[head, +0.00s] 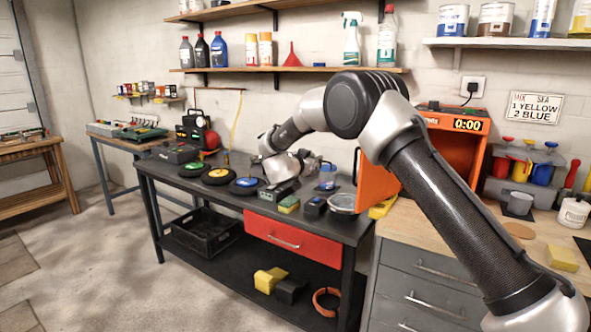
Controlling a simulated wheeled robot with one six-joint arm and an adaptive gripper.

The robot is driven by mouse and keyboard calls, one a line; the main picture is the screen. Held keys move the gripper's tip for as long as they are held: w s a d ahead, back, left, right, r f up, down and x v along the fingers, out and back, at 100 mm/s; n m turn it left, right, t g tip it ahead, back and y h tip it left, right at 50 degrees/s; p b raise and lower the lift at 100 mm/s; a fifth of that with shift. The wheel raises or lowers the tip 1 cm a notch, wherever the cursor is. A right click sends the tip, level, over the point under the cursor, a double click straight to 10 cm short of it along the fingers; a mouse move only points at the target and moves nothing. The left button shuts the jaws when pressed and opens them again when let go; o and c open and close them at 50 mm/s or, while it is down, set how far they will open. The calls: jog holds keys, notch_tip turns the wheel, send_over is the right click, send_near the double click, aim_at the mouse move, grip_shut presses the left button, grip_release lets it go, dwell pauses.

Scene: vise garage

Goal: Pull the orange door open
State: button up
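The orange door (374,186) belongs to an orange box (459,147) with a display reading 0:00, standing at the left end of the wooden worktop. The door stands swung out toward the left and front, and part of the box's orange inside shows. My forearm crosses in front of the box and hides much of its opening and the door's hinge side. My gripper (318,163) is over the black bench, to the left of the door and apart from it. Its fingers are small and dark here, so I cannot tell whether they are open or shut.
The black bench (222,202) holds several round discs, a toolbox (175,153), small blocks and a round metal dish (342,203) near the door. A red drawer (286,237) sits below. Shelves with bottles hang above. Floor at front left is clear.

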jog(key=s+a+r+n+g+y, duration=0.15)
jog(key=s+a+n+y, duration=0.35)
jog(key=y, duration=0.5)
jog(key=s+d+n+g+y, duration=0.2)
jog(key=s+d+n+g, duration=0.3)
jog(key=s, duration=0.9)
jog(key=s+d+r+g+h, duration=0.2)
jog(key=s+d+r, duration=0.1)
jog(key=s+d, duration=1.2)
jog(key=s+d+r+m+g+h, duration=0.1)
jog(key=s+d+r+g+h, duration=0.1)
jog(key=s+d, duration=1.3)
jog(key=shift+s+d+r+m+h, duration=0.35)
jog(key=shift+s+r+h, duration=0.35)
jog(key=shift+s, duration=3.5)
